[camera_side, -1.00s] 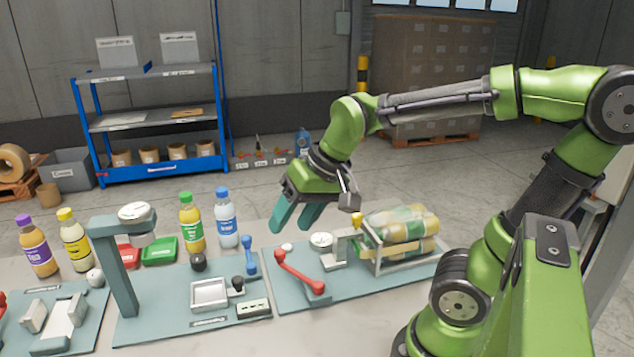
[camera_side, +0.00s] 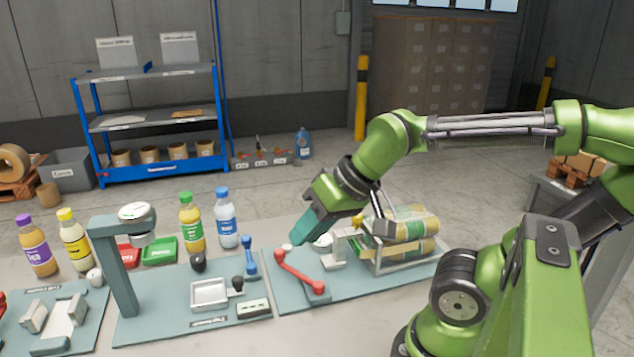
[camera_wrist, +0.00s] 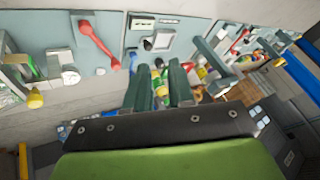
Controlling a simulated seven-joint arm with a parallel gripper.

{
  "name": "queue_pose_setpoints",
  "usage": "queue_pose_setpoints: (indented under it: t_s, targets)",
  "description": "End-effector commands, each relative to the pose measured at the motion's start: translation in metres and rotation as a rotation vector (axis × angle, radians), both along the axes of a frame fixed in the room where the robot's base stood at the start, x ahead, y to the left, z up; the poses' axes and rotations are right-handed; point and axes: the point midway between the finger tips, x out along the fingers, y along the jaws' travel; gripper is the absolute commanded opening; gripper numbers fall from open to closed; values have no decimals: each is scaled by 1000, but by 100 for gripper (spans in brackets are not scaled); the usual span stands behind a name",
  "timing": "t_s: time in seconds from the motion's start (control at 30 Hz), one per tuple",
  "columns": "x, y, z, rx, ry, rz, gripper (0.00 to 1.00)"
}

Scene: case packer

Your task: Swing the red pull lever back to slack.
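The red pull lever (camera_side: 300,271) lies slanted over the right-hand teal base plate (camera_side: 350,286), one round red end at upper left and the other at lower right. In the wrist view the lever (camera_wrist: 100,46) is left of my fingers, with a gap to them. My gripper (camera_side: 304,238) hangs just above and behind the lever in the side view, teal fingers tilted down to the left. In the wrist view my gripper (camera_wrist: 161,72) has its two fingers apart with nothing held between them. Whether a finger touches the lever cannot be told from the side view.
A wire rack of bottles (camera_side: 402,240) stands right of the lever, close under my wrist. A blue lever (camera_side: 249,257) and a square tray (camera_side: 209,293) are on the plate to the left. Green-capped (camera_side: 190,224) and blue-capped (camera_side: 227,218) bottles stand behind.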

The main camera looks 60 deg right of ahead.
Motion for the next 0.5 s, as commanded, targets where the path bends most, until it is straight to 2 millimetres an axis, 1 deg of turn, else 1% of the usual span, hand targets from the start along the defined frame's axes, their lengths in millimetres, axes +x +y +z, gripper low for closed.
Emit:
queue_pose_setpoints:
  t_s: [0.03, 0.13, 0.27, 0.5]
  targets:
    - [5, 2, -4, -3, 29, 8, 15]
    - [19, 3, -10, -28, 86, 32, 0]
    - [44, 4, -17, -112, 177, 128, 0]
    - [93, 4, -36, -318, 338, 423, 0]
